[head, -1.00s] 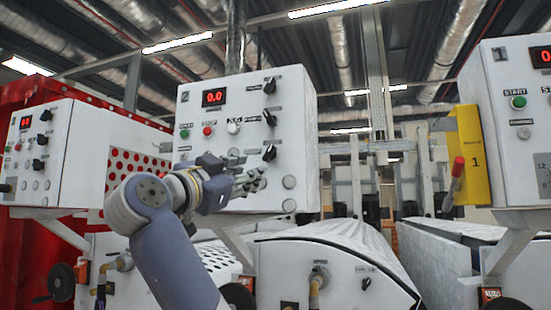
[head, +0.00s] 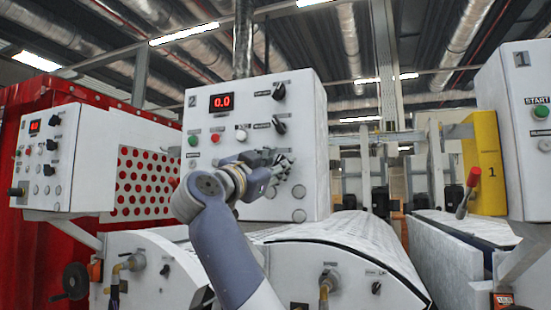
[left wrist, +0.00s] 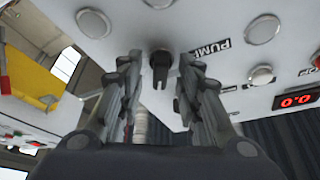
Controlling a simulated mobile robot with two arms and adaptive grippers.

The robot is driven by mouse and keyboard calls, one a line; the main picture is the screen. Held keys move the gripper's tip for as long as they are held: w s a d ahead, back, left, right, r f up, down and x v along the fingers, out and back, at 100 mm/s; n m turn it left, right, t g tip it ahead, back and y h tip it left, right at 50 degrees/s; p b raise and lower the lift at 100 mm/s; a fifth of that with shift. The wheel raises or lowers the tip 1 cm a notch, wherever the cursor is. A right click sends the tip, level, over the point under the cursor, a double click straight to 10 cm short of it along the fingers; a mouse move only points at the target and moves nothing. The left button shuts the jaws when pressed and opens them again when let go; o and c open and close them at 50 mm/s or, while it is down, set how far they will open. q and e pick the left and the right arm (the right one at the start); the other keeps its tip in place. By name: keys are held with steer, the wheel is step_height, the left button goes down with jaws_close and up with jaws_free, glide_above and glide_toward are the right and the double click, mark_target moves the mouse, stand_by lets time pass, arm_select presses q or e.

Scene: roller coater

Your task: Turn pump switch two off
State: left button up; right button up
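The white control panel marked 2 (head: 205,122) faces me, with a red 0.0 display (head: 222,102). Two black rotary switches show on its right side, an upper one (head: 279,91) and a middle one (head: 279,124). My left gripper (head: 282,166) is in front of the lower right of the panel and hides the lowest switch there. In the left wrist view, a black switch knob (left wrist: 160,66) beside a PUMP label (left wrist: 210,47) lies between the open fingers of my left gripper (left wrist: 160,85). The fingers look apart from the knob. My right gripper is out of view.
Another white panel (head: 45,150) with knobs stands at the left. Panel 1 (head: 525,130) is at the right, beside a yellow plate (head: 485,160) and a red-handled lever (head: 466,203). White rounded machine covers (head: 340,240) lie below.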

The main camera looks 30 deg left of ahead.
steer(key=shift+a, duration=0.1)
arm_select(q)
jaws_close()
steer(key=shift+f, duration=0.1)
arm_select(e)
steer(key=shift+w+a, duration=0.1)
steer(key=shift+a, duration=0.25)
arm_select(q)
steer(key=shift+w, duration=0.1)
